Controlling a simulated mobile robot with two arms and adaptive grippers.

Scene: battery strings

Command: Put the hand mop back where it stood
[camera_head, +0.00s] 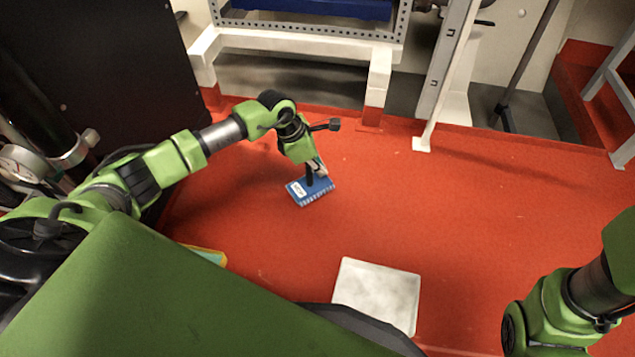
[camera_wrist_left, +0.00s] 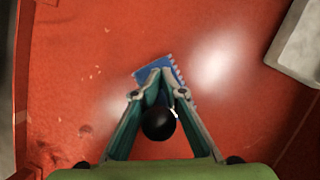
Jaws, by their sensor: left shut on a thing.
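The hand mop has a blue head (camera_head: 311,190) with a white label and a pale fringe along one edge, and a short black handle. In the head view its head is at or just above the red floor; I cannot tell if it touches. My left gripper (camera_head: 317,168) is above it, shut on the handle. In the left wrist view the black round handle end (camera_wrist_left: 158,123) sits between the fingers of the left gripper (camera_wrist_left: 160,95), and the blue head (camera_wrist_left: 152,72) shows beyond them, partly hidden. My right arm shows at the lower right, its gripper out of frame.
A white-grey slab (camera_head: 377,290) lies on the red floor (camera_head: 470,220), front centre. A yellow-edged item (camera_head: 208,254) is partly hidden at lower left. A white frame (camera_head: 300,42) with legs stands at the back. A dark panel (camera_head: 90,65) is at left. The floor right of the mop is clear.

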